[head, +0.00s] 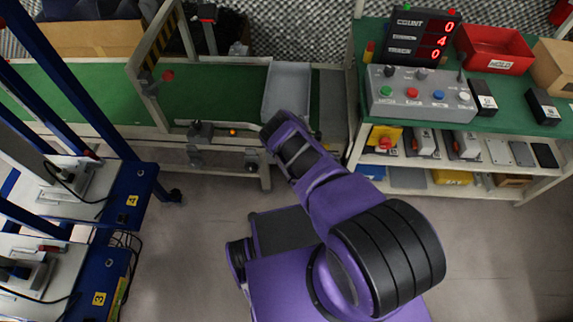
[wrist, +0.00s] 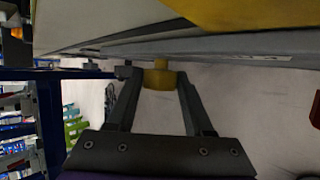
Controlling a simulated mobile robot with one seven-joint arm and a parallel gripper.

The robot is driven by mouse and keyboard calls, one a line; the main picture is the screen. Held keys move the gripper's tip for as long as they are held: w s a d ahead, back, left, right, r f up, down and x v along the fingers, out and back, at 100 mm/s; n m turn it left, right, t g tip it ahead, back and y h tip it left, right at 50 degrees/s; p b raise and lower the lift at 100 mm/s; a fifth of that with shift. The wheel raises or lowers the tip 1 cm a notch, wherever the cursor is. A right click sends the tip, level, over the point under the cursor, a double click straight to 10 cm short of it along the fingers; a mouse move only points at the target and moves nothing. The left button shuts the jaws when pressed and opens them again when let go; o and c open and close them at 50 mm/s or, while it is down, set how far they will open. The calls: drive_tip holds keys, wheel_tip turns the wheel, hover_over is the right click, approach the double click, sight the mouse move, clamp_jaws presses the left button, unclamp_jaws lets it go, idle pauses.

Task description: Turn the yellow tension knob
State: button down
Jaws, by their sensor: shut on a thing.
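The yellow tension knob (wrist: 158,77) shows in the wrist view, below the edge of a long grey rail (wrist: 225,44). My gripper (wrist: 157,80) has one finger on each side of the knob and is shut on it. How far the knob has turned cannot be told. In the head view my purple arm reaches to the right end of the green conveyor (head: 80,92). My fingers and the knob are hidden there behind the arm.
A grey tray (head: 287,88) sits at the conveyor's right end. A bench with a control box (head: 421,95), count display (head: 420,36) and red bin (head: 494,49) stands at right. Blue-framed stations (head: 126,205) stand at left. The floor (head: 195,255) between is clear.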

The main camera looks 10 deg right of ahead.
drive_tip(key=shift+c, duration=1.4)
unclamp_jaws()
drive_tip(key=p+v, duration=0.4)
drive_tip(key=v, duration=1.3)
drive_tip(key=shift+s, duration=0.25)
